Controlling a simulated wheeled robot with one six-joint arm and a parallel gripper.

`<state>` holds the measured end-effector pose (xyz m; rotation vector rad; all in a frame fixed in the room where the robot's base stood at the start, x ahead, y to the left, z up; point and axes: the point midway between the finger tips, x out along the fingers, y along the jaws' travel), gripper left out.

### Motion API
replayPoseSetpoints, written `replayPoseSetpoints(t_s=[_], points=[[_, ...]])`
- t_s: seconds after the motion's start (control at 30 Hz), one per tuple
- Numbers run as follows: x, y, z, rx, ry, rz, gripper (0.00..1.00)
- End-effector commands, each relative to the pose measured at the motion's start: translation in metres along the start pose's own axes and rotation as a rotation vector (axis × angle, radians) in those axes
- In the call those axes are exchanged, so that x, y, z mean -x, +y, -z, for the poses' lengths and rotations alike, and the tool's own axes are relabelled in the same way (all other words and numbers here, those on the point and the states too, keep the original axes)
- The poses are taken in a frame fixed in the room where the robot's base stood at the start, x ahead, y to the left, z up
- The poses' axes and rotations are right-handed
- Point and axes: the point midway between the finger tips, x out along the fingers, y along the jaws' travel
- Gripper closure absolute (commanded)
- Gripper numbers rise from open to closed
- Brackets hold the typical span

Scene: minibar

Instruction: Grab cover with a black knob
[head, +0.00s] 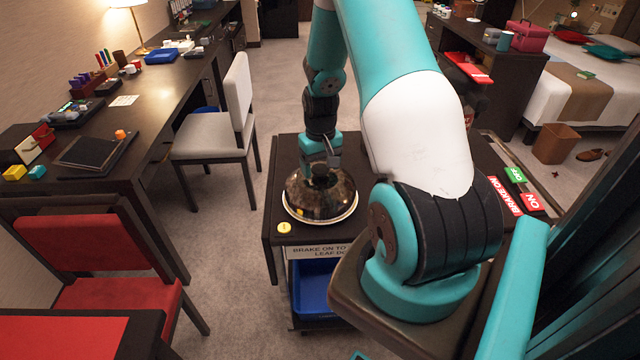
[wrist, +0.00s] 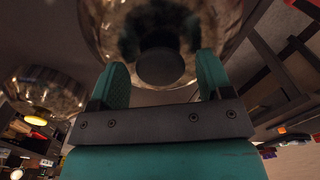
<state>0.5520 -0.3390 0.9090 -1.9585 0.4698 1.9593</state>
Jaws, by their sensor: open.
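The cover with a black knob (head: 320,199) is a shiny dark metal dome on a white-rimmed plate on the cart top. Its black knob (wrist: 160,68) shows in the wrist view between my two teal fingers. My gripper (head: 321,160) points down right above the cover in the head view, with its tips at the knob. The fingers stand apart, one on each side of the knob in the wrist view (wrist: 162,64), with gaps visible. I cannot tell whether the tips are level with the knob. My arm hides the right part of the cart.
A second shiny dome (wrist: 45,92) with a yellow spot shows at left in the wrist view. The cart top (head: 284,165) is bare left of the cover. A grey chair (head: 215,135) stands left.

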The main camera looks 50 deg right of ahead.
Motion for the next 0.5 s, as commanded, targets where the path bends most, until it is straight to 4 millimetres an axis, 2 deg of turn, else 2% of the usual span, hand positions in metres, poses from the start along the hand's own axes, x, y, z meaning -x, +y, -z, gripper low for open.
replayPoseSetpoints(t_s=[0.1, 0.4, 0.43, 0.5], points=[[0.0002, 0.0002, 0.0001, 0.000, 0.001, 0.000, 0.27], [0.0004, 0.0002, 0.0001, 0.000, 0.000, 0.000, 0.96], [0.0008, 0.0002, 0.0004, 0.000, 0.001, 0.000, 1.00], [0.0008, 0.0002, 0.0004, 0.000, 0.001, 0.000, 1.00]])
